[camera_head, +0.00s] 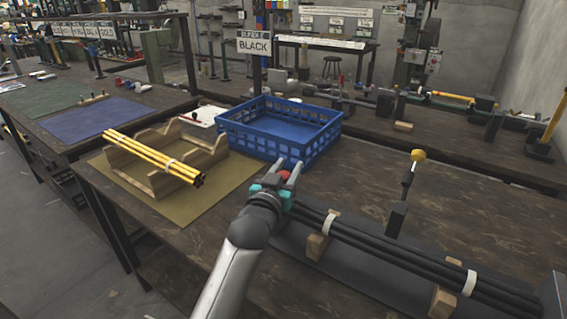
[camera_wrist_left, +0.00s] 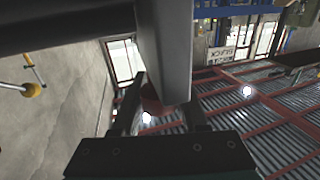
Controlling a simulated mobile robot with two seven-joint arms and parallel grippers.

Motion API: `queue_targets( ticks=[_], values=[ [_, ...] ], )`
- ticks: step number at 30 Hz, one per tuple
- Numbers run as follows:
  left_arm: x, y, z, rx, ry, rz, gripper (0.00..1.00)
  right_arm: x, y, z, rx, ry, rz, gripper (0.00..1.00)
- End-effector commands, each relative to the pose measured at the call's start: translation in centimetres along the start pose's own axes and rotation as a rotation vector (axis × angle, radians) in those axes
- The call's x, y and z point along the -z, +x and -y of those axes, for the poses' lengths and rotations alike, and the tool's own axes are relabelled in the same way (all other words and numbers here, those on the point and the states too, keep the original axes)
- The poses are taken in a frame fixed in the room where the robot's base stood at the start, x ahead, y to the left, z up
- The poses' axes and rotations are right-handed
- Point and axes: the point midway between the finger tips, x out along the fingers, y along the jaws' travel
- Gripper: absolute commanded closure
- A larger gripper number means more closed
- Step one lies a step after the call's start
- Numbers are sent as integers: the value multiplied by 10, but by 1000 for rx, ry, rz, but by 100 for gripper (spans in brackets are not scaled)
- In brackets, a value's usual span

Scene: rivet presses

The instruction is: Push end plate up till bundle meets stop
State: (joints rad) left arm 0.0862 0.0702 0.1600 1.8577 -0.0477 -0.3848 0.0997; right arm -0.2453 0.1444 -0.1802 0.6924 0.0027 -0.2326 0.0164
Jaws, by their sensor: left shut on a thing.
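A bundle of black rods (camera_head: 395,257) with white bands (camera_head: 469,283) lies in a dark trough, on wooden blocks (camera_head: 317,246). A dark grey block (camera_head: 553,294) stands at its right end, by the picture's edge. My left gripper (camera_head: 287,170) is at the bundle's left end, its fingers around a red knob (camera_head: 284,176). In the left wrist view the red knob (camera_wrist_left: 152,100) sits between the fingers, beside a grey plate (camera_wrist_left: 165,45). My right gripper is not in view.
A blue crate (camera_head: 325,140) stands just behind my left gripper. Yellow rods (camera_head: 150,156) lie in a wooden cradle (camera_head: 130,176) on a tan mat (camera_head: 232,178). A lever with a yellow knob (camera_head: 418,155) rises behind the bundle.

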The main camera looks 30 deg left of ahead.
Motion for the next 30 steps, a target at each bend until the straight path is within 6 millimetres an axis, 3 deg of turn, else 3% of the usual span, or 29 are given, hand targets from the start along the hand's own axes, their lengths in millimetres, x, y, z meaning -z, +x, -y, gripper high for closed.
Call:
queue_targets(
  ticks=[10, 11, 18, 30],
  values=[
    [-2, 0, -2, -4, -1, 3, 100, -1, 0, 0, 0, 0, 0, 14],
    [-2, 0, -2, -4, -2, 3, 54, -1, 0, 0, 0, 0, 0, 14],
    [-1, 0, -1, -2, -1, 1, 27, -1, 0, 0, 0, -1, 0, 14],
    [0, 0, 0, 0, 0, 0, 26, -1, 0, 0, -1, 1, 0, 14]
  ],
)
